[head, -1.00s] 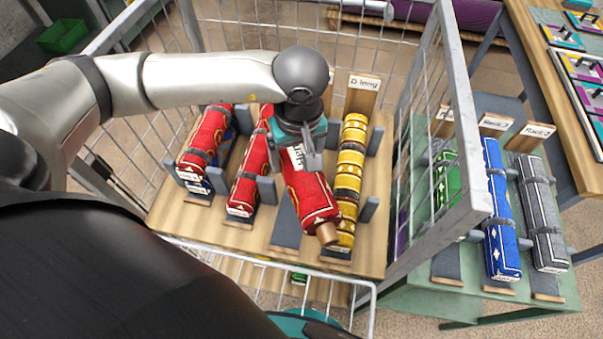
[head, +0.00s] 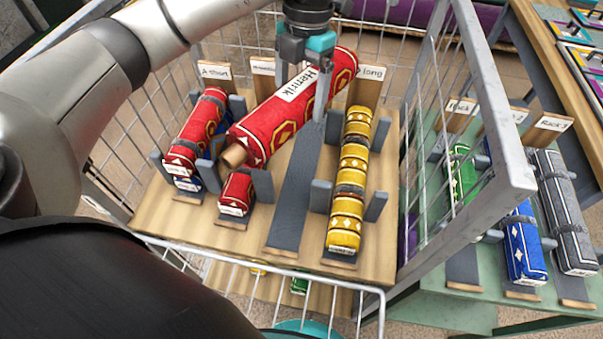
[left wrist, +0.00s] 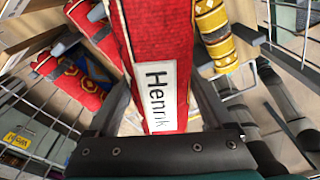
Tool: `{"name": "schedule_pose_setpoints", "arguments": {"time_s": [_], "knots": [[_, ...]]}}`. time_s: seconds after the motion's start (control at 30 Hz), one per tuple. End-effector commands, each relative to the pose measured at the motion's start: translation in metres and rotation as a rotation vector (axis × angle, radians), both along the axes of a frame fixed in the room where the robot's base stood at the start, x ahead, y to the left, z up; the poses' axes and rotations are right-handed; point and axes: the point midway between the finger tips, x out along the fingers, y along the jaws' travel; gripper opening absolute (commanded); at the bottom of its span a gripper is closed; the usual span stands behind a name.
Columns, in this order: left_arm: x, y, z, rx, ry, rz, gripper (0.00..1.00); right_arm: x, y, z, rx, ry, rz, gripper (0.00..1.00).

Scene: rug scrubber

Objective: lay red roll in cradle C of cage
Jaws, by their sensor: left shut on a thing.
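My left gripper (head: 318,98) is shut on the red roll (head: 262,122), which has a white "Henrik" label and a brown core end. The roll is held above the cage's wooden board (head: 375,225), slanting from upper right to lower left. Its lower end is over the second cradle, where another short red roll (head: 236,192) lies. Cradle C (head: 295,200), a bare grey strip, is empty; its sign is hidden. In the left wrist view, the held roll (left wrist: 155,40) runs between the fingers. My right gripper is not in view.
Cradle A, left, holds a red roll (head: 195,130) beside a blue one. Grey posts flank the cradles. The cage's metal frame (head: 480,100) stands right, before a green rack with green, blue and grey rolls.

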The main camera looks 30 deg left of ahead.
Motion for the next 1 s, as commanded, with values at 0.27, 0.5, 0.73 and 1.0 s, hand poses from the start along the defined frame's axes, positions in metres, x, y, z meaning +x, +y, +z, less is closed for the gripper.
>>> {"name": "schedule_pose_setpoints", "arguments": {"time_s": [0.27,0.5,0.73,1.0], "knots": [[0.007,0.0,0.012,-0.001,-0.003,0.374,0.0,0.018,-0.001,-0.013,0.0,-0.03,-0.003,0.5],[0.007,0.0,0.001,-0.001,0.001,0.463,0.0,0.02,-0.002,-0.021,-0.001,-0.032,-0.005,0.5],[0.007,0.0,-0.033,-0.001,-0.001,0.463,0.0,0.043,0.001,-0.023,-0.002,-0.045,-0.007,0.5],[0.006,0.001,-0.076,0.001,0.001,0.461,0.0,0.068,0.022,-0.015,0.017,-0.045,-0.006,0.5]]}}
